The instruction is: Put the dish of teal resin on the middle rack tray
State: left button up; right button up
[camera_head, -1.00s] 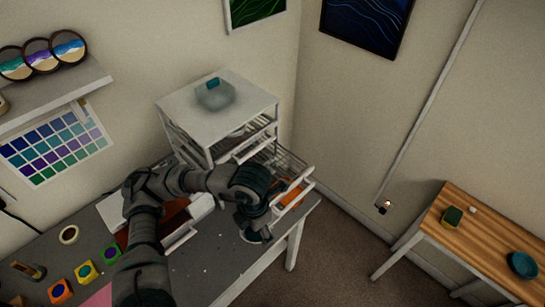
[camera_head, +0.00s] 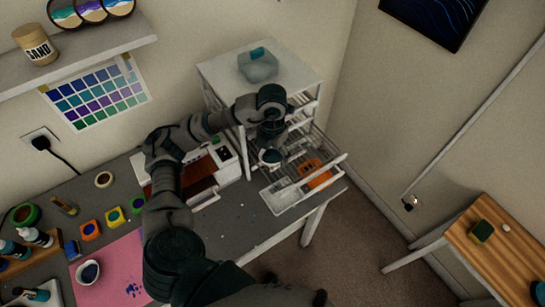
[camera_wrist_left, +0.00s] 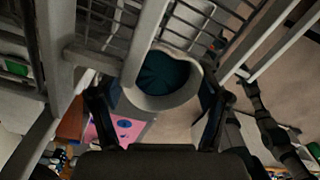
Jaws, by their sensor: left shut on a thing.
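My left gripper (camera_head: 270,148) is shut on a white dish of teal resin (camera_head: 271,158). In the left wrist view the dish (camera_wrist_left: 160,82) sits between the two fingers, its dark teal inside showing. The gripper holds it in front of the white rack (camera_head: 222,102), beside its wire trays. A low wire tray (camera_head: 331,167) is pulled out to the right, with an orange item (camera_head: 315,175) on it. My arm partly hides the rack, so which tray the dish is level with is hard to tell. My right gripper is out of view.
A white machine with a dark red front (camera_head: 196,177) stands left of the rack. Paint pots (camera_head: 115,217) and a pink mat (camera_head: 115,265) are farther left. A wooden table (camera_head: 500,262) stands at right.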

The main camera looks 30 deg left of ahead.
aim_at(275, 159)
pick_arm(q)
jog(key=shift+w+d+f, duration=0.1)
jog(key=shift+d+f, duration=0.1)
jog(key=shift+f, duration=0.4)
jog(key=shift+d+f, duration=0.15)
jog(key=shift+f, duration=0.4)
jog(key=shift+d+f, duration=0.25)
jog(key=shift+f, duration=0.05)
jog(key=shift+d+f, duration=0.1)
jog(key=shift+d, duration=0.05)
jog(key=shift+a+f, duration=0.15)
jog(key=shift+a, duration=0.05)
jog(key=o, duration=0.9)
jog(key=shift+a+f, duration=0.1)
jog(key=shift+a, duration=0.1)
jog(key=shift+o, duration=1.3)
jog(key=shift+a, duration=0.3)
jog(key=shift+d+r, duration=0.35)
jog(key=shift+d, duration=0.05)
notch_tip(275, 159, up, 3)
jog(key=shift+w+d+f, duration=0.1)
jog(key=shift+d, duration=0.05)
notch_tip(275, 159, up, 9)
jog(key=p, duration=0.1)
jog(key=shift+a+p, duration=0.25)
jog(key=shift+p, duration=0.15)
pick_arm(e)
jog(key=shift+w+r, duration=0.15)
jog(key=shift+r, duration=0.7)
